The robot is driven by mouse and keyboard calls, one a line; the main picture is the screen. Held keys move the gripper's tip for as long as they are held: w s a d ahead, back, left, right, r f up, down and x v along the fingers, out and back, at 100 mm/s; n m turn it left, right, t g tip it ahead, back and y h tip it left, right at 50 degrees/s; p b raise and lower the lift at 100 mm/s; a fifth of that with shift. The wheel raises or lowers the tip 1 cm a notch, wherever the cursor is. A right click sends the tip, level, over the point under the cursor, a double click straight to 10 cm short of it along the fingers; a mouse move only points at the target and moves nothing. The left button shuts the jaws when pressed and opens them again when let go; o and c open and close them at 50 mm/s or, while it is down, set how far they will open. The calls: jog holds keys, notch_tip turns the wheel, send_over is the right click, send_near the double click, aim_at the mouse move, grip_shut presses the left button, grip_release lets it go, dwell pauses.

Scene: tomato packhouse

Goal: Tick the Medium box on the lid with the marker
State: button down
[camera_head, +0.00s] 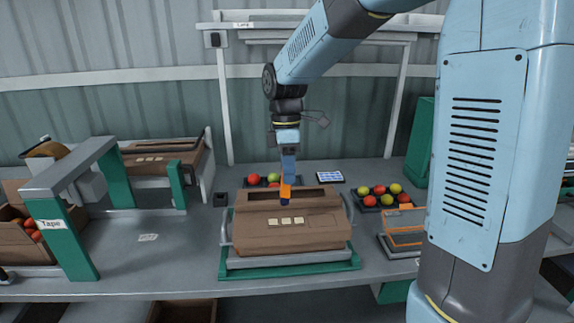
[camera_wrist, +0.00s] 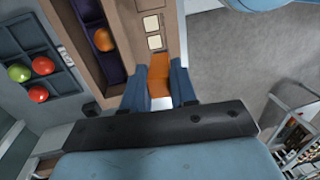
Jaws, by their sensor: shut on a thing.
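The brown cardboard box (camera_head: 255,240) stands in a green and grey cradle at the bench middle. Its lid carries a row of three pale squares (camera_head: 286,221); their labels are too small to read, so I cannot tell which is Medium. My gripper (camera_head: 286,186) points down over the lid, just behind the squares. It is shut on the orange marker (camera_wrist: 159,72), which sits between the blue fingers in the wrist view. The marker's tip is hidden there, and I cannot tell whether it touches the lid. Two pale squares (camera_wrist: 153,41) show just beyond the marker in the wrist view.
A dark slot along the box's back holds an orange tomato (camera_wrist: 104,39). Trays of red and green tomatoes (camera_head: 386,194) stand behind and to the right. An orange-trimmed rack (camera_head: 404,238) is close on the right. A grey and green tape frame (camera_head: 72,174) stands left.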

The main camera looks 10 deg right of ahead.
aim_at(289, 189)
jog(key=shift+f, duration=2.3)
jog(key=shift+s+d, duration=0.1)
jog(key=shift+f, duration=0.45)
jog(key=shift+w+d, duration=0.4)
dwell(0.6)
jog(key=shift+r, duration=0.1)
jog(key=shift+r, duration=2.9)
jog(key=shift+s+a, duration=0.1)
